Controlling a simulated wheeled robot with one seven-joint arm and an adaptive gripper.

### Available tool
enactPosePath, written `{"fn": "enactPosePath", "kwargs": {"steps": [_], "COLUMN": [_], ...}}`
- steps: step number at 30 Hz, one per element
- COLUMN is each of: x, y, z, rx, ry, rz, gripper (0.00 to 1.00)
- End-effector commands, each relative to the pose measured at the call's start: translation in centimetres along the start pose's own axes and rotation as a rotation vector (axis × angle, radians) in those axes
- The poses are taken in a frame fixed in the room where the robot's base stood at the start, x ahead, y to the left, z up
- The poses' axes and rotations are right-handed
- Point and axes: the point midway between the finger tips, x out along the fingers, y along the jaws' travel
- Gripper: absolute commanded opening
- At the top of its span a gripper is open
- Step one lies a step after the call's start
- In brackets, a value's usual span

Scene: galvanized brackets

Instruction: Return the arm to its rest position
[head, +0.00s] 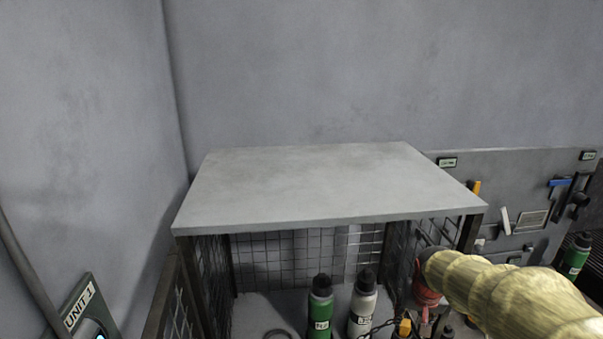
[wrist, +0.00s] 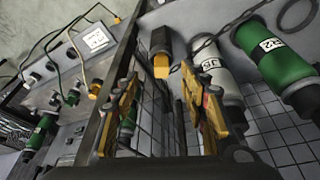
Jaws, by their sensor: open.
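My gripper (wrist: 160,78) shows in the wrist view as two yellow-and-black fingers set well apart, open, with nothing clasped between them. A dark object with a yellow end (wrist: 161,62) shows beyond the gap between the fingertips; I cannot tell its distance. In the head view my arm (head: 505,292), in a yellowish sleeve, reaches in from the lower right to the right side of a mesh-walled bay. The gripper fingers are not clearly made out in that view.
A grey shelf top (head: 320,185) covers the bay. A green bottle (head: 320,312) and a pale grey bottle (head: 362,308) stand inside, with a chain (wrist: 205,43) nearby. A tool panel (head: 520,180) is at right. Mesh and a dark post flank the gripper closely.

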Motion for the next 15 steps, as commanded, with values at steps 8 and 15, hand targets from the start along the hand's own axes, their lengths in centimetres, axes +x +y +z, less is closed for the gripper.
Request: {"fn": "enactPosePath", "kwargs": {"steps": [8, 15], "x": [-5.4, -11.8], "y": [-1.0, -3.3], "z": [10.2, 19.2], "rx": [-0.115, -0.253], "ry": [-0.096, -0.005], "rz": [-0.029, -0.101], "gripper": [0.43, 0.43]}}
